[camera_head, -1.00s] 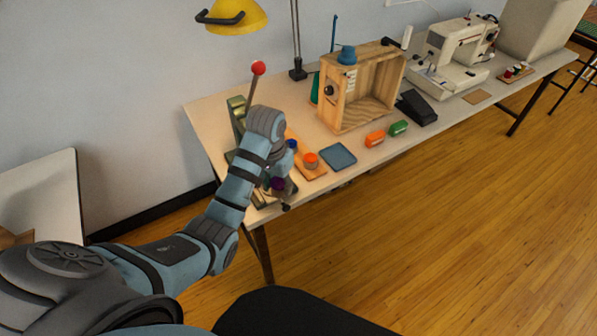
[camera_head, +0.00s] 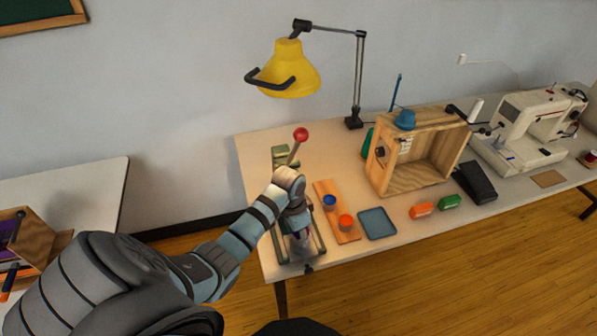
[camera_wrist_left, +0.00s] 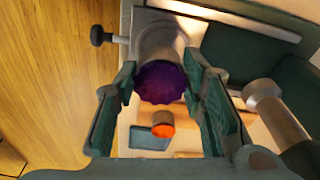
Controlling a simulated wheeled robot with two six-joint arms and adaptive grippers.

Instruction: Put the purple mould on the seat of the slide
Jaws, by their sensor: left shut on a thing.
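The purple mould (camera_wrist_left: 160,82) sits between the fingertips of my left gripper (camera_wrist_left: 162,84) in the left wrist view. A small bit of purple (camera_head: 305,235) shows below the gripper (camera_head: 300,230) in the head view. The gripper is shut on the mould, above the near end of a green press (camera_head: 281,157) with a red-knobbed lever (camera_head: 301,135). A metal cylinder (camera_wrist_left: 160,40) shows right behind the mould in the wrist view; I cannot tell whether they touch. The slide's seat is not clearly seen, as the arm and mould cover that area. My right gripper is out of view.
A blue tray (camera_head: 377,223), orange (camera_head: 421,210) and green (camera_head: 449,202) small items and a wooden crate (camera_head: 405,187) stand farther right. A yellow lamp (camera_head: 288,72) hangs above.

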